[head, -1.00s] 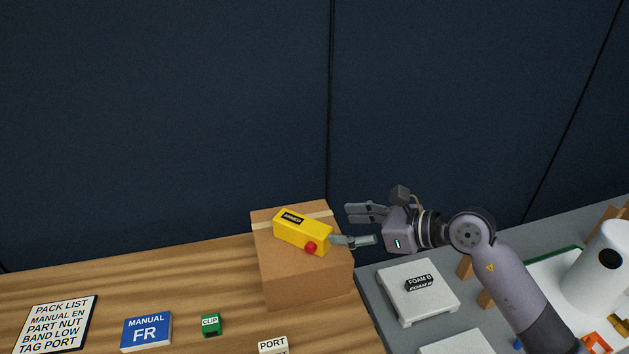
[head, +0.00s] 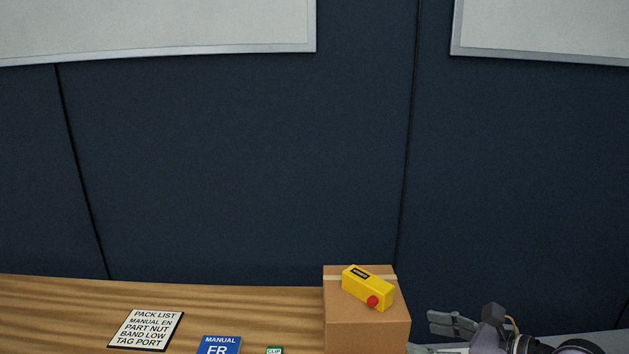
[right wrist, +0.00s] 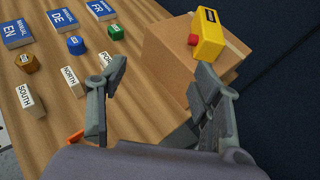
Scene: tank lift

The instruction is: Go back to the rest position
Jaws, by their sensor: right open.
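My right gripper (head: 440,335) is open and empty at the lower right of the head view, to the right of the cardboard box (head: 366,335). In the right wrist view its two fingers (right wrist: 160,100) stand wide apart with nothing between them. The yellow block with a red button (head: 368,288) lies on top of the box, apart from the gripper in the head view. It also shows in the right wrist view (right wrist: 208,38), beyond the right finger. My left gripper is in neither view.
The wooden table (head: 60,310) holds a pack list card (head: 146,330), a blue FR manual (head: 220,345) and a green clip block (head: 274,350). The right wrist view adds more manuals (right wrist: 62,20) and small labelled blocks (right wrist: 72,82). A dark blue wall (head: 230,160) stands behind.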

